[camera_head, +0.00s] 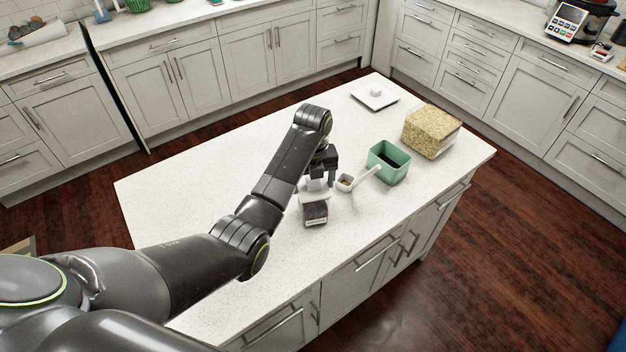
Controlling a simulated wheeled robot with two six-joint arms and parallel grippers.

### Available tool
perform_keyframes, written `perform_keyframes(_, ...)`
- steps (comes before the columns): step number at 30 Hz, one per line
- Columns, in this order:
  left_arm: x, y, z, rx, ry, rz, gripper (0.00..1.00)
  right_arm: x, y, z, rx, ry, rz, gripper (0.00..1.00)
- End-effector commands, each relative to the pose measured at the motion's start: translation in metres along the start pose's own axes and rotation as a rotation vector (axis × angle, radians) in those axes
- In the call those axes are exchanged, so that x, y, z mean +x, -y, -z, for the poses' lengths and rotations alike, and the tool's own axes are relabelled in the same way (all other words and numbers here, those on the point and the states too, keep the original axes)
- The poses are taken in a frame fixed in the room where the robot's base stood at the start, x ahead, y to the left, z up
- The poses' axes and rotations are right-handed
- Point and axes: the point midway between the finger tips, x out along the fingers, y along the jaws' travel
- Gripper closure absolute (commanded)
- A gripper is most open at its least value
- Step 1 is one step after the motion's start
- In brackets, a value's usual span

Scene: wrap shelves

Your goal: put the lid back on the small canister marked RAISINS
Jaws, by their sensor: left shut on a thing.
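A small canister (314,214) with dark contents or a dark side stands on the white island counter. Its marking is too small to read. My left gripper (318,179) is directly above it, pointing down and shut on a small white lid (313,188). The lid is over the canister's top. I cannot tell whether it touches the rim, and the gripper partly hides it. My right gripper is not in view.
A white scoop (346,183) lies just right of the canister, its handle reaching toward an open green container (389,163). A larger container of yellowish grain (430,131) and a white square lid with a knob (375,97) are farther back. The counter's left part (190,200) is clear.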

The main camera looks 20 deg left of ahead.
Motion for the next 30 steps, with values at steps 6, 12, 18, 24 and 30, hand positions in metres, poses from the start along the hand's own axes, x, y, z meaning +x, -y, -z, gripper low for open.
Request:
perform_keyframes(6,0.0003,0.0001,0.0000,0.000,0.000,0.000,0.49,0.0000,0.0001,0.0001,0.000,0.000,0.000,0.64)
perform_keyframes(12,0.0003,0.0001,0.0000,0.000,0.000,0.000,0.12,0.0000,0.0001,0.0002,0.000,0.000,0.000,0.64)
perform_keyframes(18,0.0002,0.0001,0.0000,0.000,0.000,0.000,0.01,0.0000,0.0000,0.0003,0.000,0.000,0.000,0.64)
perform_keyframes(24,0.0004,0.0000,0.0000,0.000,0.000,0.000,0.00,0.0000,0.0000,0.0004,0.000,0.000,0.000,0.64)
perform_keyframes(30,0.0004,0.0000,0.0000,0.000,0.000,0.000,0.00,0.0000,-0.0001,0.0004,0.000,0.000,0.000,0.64)
